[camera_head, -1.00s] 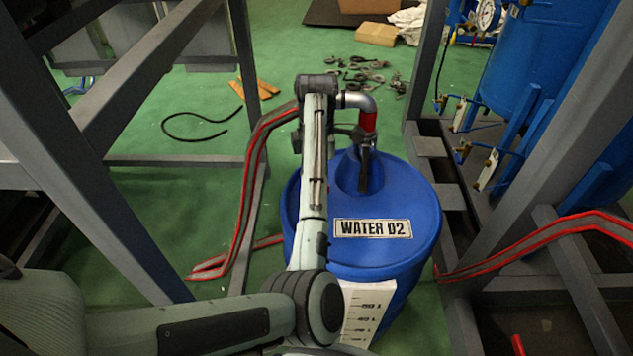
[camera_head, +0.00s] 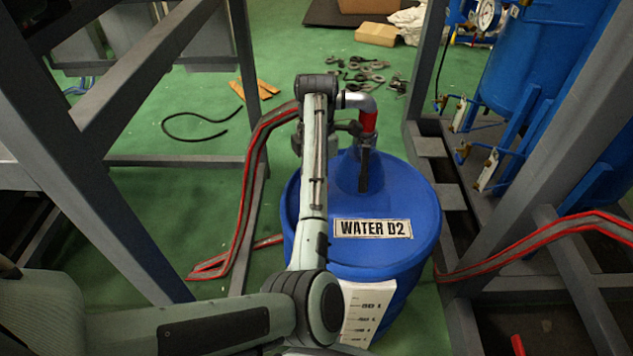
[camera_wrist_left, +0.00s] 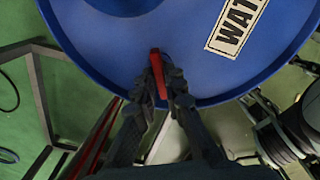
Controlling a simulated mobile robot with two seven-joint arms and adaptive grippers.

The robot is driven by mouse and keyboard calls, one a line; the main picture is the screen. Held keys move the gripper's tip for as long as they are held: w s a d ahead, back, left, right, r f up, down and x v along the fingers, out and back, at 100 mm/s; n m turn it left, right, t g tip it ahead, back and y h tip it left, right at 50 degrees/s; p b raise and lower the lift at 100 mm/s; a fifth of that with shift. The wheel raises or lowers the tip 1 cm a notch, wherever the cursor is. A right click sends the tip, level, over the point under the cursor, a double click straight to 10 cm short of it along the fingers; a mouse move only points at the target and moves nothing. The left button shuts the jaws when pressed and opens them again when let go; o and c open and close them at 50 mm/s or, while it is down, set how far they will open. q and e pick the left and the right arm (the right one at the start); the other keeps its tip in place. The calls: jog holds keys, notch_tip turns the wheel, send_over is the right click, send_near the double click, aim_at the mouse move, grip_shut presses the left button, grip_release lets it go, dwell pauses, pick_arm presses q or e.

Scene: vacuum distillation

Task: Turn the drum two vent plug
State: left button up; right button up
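The blue drum (camera_head: 400,210) with the "WATER D2" label (camera_head: 373,228) stands upright below my left arm. The red vent plug (camera_wrist_left: 157,66) sits near the rim of the drum's top in the left wrist view. The fingers of my left gripper (camera_wrist_left: 164,78) reach it, one on each side, and look closed around its red part. In the head view my left forearm hides the plug and most of this gripper.
A metal elbow pipe with a red sleeve (camera_head: 368,121) rises from the drum's top. Grey frame beams (camera_head: 210,160) stand left, with red-edged hoses (camera_head: 252,170) beside the drum. A blue tank (camera_head: 540,60) with valves stands right. Tools lie on the green floor behind.

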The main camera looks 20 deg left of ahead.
pick_arm(q)
jog(key=o, duration=0.5)
jog(key=shift+a+r, duration=0.1)
jog(key=shift+a, duration=0.05)
jog(key=shift+c, duration=0.2)
